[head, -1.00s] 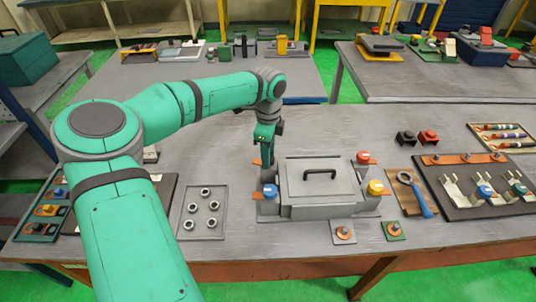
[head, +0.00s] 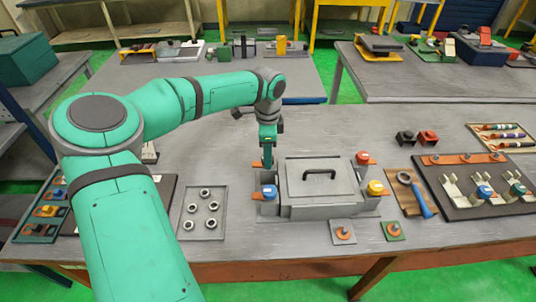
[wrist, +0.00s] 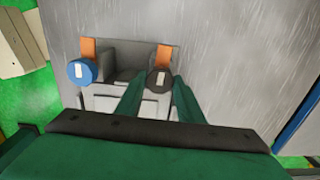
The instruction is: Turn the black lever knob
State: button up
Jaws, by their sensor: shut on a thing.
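The black lever knob (wrist: 158,80) is round and dark with a pale bar marked on its top. In the wrist view it sits in front of an orange strip at the end of the grey box. My gripper (wrist: 156,88) points down at it, with its green fingers on either side, shut on the knob. In the head view my gripper (head: 267,164) is at the back left corner of the grey box (head: 318,182) and hides the knob.
A blue knob (head: 269,192) stands close by at the box's front left; red (head: 363,157) and yellow (head: 375,187) knobs stand on its right. A black handle (head: 319,174) rises from the lid. A tray of metal rings (head: 204,234) lies to the left.

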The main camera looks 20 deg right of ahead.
jog(key=o, duration=1)
jog(key=shift+s+f, duration=0.1)
jog(key=shift+f, duration=0.1)
jog(key=shift+o, duration=0.2)
jog(key=shift+r, duration=0.1)
notch_tip(320, 180, up, 11)
jog(key=shift+f, duration=0.2)
